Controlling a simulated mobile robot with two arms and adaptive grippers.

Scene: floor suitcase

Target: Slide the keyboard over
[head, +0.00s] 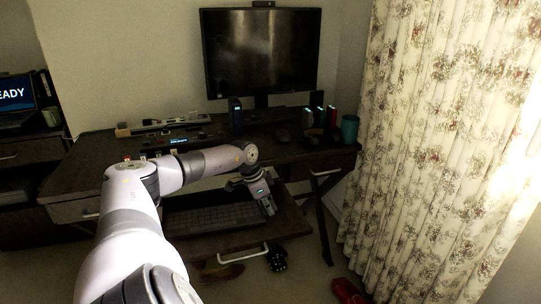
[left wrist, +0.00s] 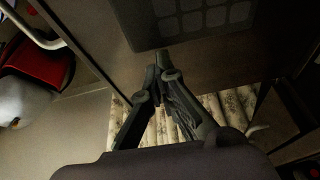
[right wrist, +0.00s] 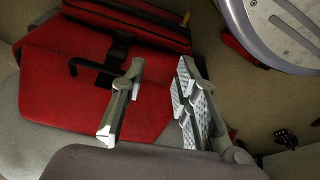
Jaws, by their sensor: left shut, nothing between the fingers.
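The keyboard (head: 205,218) is dark and lies on the pull-out tray (head: 292,222) under the desk top. Its keys also show at the top of the left wrist view (left wrist: 205,18). My left gripper (head: 268,207) is at the right end of the keyboard, over the tray. In the left wrist view its fingers (left wrist: 162,62) are together and empty, close to the keyboard's edge; I cannot tell whether they touch it. My right gripper (right wrist: 160,72) is open and empty, away from the keyboard, with a red suitcase (right wrist: 65,85) behind it. My left arm hides part of the desk front.
The desk top holds a monitor (head: 260,55), a power strip (head: 175,124), a mouse (head: 282,135) and a teal cup (head: 350,129). A floral curtain (head: 440,150) hangs at the right. A red item (head: 347,291) lies on the floor.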

